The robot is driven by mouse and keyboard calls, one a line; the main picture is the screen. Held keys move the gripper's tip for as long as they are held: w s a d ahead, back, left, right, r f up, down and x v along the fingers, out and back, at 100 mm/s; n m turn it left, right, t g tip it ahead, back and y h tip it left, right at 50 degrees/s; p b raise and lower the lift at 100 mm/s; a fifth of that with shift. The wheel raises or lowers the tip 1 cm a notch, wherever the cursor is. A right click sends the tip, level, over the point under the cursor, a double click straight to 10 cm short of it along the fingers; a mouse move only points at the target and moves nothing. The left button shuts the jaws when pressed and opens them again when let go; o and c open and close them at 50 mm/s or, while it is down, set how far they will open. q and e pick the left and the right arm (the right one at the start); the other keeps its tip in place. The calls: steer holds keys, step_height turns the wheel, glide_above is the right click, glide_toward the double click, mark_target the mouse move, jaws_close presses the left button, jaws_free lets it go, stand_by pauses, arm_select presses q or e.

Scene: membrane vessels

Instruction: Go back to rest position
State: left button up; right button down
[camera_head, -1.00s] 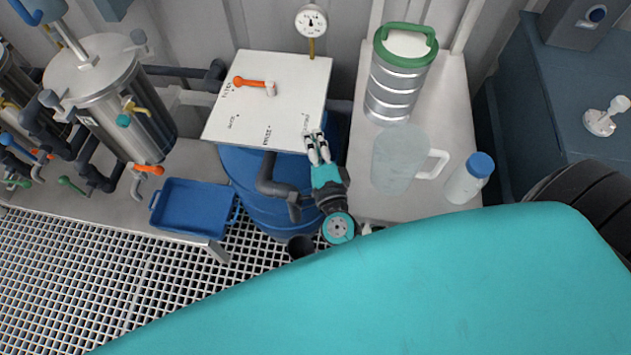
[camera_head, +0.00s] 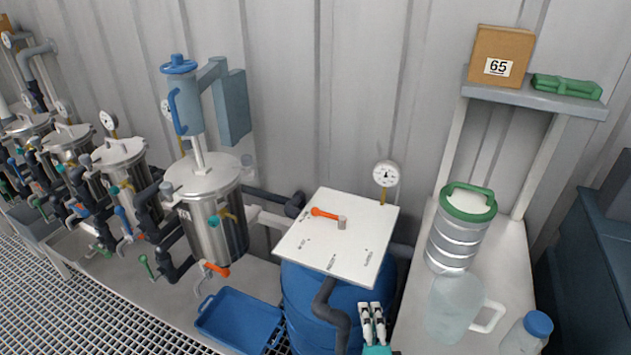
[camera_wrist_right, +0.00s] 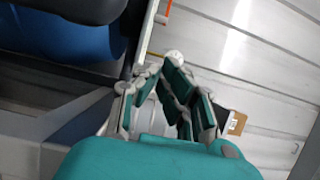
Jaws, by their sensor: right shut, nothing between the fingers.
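My right gripper (camera_head: 372,309) shows at the bottom of the head view, just in front of the white panel (camera_head: 338,232) on the blue barrel (camera_head: 318,313). Its fingers are together with nothing between them. In the right wrist view the gripper's fingers (camera_wrist_right: 172,62) fill the middle, and no object is held. My left gripper does not show in either view.
A clear jug (camera_head: 452,309), a blue-capped bottle (camera_head: 526,334) and a green-lidded steel canister (camera_head: 460,232) stand right of my gripper. A blue tray (camera_head: 238,321) and steel vessels (camera_head: 212,212) are left.

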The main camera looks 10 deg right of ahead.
steer(key=s+a+n+g+y, duration=0.6)
steer(key=a+n+y, duration=0.4)
steer(key=n, duration=0.6)
steer(key=s+d+f+n+g+h, duration=0.4)
steer(key=s+d+n+g+h, duration=0.3)
steer(key=s+d, duration=0.5)
step_height(320, 180, down, 25)
steer(key=s+g, duration=0.3)
steer(key=s+d+f, duration=0.2)
steer(key=s+f, duration=1.5)
steer(key=shift+d+f+m+g, duration=0.2)
steer(key=shift+d+m+g, duration=0.1)
steer(key=shift+d+g, duration=0.1)
